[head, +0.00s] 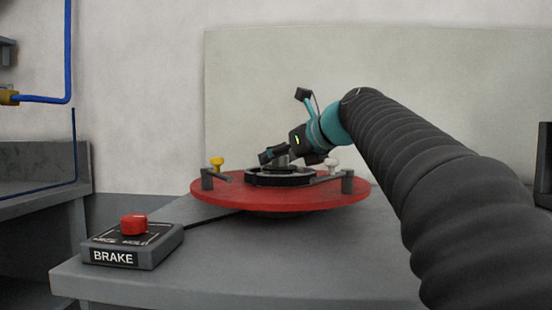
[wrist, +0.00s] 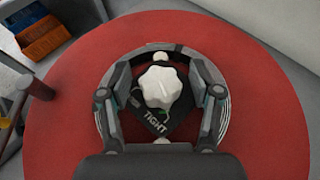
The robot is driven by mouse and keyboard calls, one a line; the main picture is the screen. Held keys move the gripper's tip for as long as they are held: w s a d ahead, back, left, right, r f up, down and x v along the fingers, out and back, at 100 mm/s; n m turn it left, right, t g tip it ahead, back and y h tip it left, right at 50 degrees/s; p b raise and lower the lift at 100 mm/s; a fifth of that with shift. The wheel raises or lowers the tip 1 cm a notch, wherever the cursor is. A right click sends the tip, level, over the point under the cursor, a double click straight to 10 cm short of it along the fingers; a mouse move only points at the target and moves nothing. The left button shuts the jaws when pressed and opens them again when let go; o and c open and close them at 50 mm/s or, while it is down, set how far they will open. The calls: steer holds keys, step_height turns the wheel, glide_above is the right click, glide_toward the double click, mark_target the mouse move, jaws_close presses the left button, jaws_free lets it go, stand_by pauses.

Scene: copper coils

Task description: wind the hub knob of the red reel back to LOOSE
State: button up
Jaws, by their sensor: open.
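The red reel (head: 280,205) lies flat on the grey table in the head view. Its red disc (wrist: 60,120) fills most of the wrist view. At its centre is the white lobed hub knob (wrist: 161,88), with a line mark on top. The word TIGHT (wrist: 157,122) shows on a dark plate below the knob; no LOOSE marking is readable. My gripper (wrist: 160,93) is open, with one finger on each side of the knob and a visible gap to it. In the head view my gripper (head: 272,156) is low over the hub and hides the knob.
A brake box (head: 133,244) with a red knob (head: 133,224) stands at the table's front left. A yellow knob (head: 216,163) and a white knob (head: 331,164) stand on the reel. Orange and blue bins (wrist: 42,38) show at upper left in the wrist view.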

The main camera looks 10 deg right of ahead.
steer(key=c, duration=1.2)
steer(key=shift+o, duration=0.2)
steer(key=shift+r+n+y+p, duration=0.1)
steer(key=shift+n+y+p, duration=0.2)
steer(key=shift+p, duration=0.3)
steer(key=n+g+y+p, duration=0.1)
steer(key=p, duration=0.1)
steer(key=n+g+y+p, duration=0.1)
steer(key=p, duration=0.2)
steer(key=shift+w+d+r+n+y, duration=0.1)
steer(key=shift+r+n+y, duration=0.2)
steer(key=shift+y, duration=0.1)
steer(key=n+g+y+p, duration=0.2)
steer(key=p, duration=0.2)
steer(key=shift+n+g+p, duration=0.3)
steer(key=shift+n+p, duration=0.05)
steer(key=shift+n, duration=0.05)
steer(key=n+g+p, duration=0.1)
steer(key=n+g+y+p, duration=0.1)
steer(key=shift+f+g, duration=0.3)
steer(key=shift+f+n+g+y, duration=0.15)
steer(key=shift+n+g+y, duration=0.35)
steer(key=shift+n+g, duration=0.85)
